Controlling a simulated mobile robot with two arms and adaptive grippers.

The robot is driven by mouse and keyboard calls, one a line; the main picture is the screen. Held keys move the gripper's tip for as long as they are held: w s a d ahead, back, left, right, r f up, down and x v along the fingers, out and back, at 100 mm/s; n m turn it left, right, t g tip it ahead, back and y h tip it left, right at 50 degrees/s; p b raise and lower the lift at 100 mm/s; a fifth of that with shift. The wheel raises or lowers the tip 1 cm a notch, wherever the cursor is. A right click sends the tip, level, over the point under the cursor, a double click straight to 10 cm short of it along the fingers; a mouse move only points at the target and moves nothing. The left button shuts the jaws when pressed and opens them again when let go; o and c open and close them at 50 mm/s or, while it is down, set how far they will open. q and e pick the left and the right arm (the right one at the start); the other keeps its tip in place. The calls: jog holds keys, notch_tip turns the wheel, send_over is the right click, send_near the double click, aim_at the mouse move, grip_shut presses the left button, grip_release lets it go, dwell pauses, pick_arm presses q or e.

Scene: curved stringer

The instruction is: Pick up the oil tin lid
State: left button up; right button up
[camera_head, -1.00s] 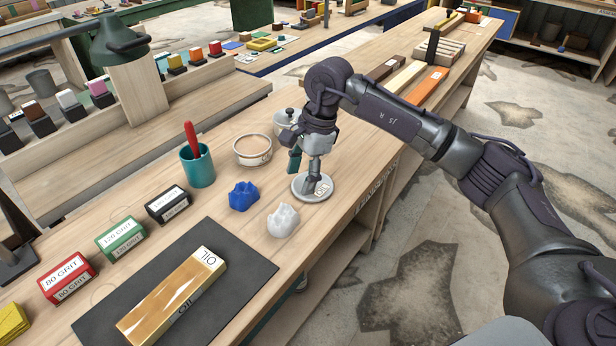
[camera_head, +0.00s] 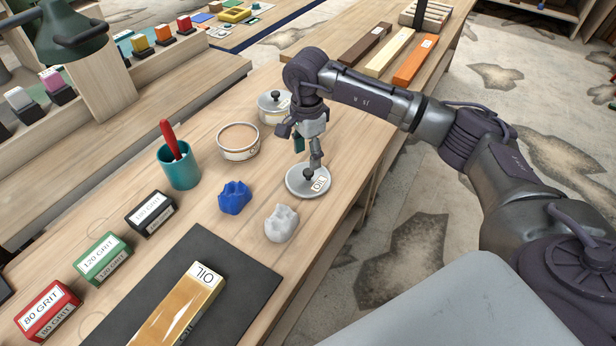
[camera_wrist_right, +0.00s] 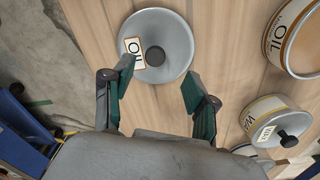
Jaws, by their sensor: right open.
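The oil tin lid (camera_head: 298,187) is a round grey disc with a dark knob and a white "OIL" label, lying flat on the bench. In the right wrist view the lid (camera_wrist_right: 172,30) is just beyond the fingertips, with its knob between the lines of the two fingers. My right gripper (camera_head: 307,160) is above the lid and points down. In the wrist view the right gripper (camera_wrist_right: 152,85) has its fingers apart with nothing between them. The open oil tin (camera_head: 238,142) stands behind and left of the lid; it also shows in the wrist view (camera_wrist_right: 296,48). My left gripper is not in view.
A lidded wax tin (camera_head: 272,108) stands close behind my right gripper. Blue (camera_head: 234,198) and white (camera_head: 281,224) crumpled cloths lie near the lid. A teal cup (camera_head: 180,168), grit boxes (camera_head: 103,258) and an oil block (camera_head: 180,305) on a dark mat (camera_head: 232,262) are nearer.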

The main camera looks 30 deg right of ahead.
aim_at(309, 171)
jog(key=shift+s+f+p, duration=0.2)
jog(key=shift+f+p, duration=0.05)
jog(key=shift+f, duration=0.3)
jog(key=shift+s+f+p, duration=0.15)
jog(key=shift+f+p, duration=0.05)
jog(key=shift+f, duration=0.3)
notch_tip(309, 171, down, 2)
jog(key=shift+f, duration=0.45)
jog(key=shift+c, duration=0.4)
jog(key=c, duration=0.8)
grip_shut()
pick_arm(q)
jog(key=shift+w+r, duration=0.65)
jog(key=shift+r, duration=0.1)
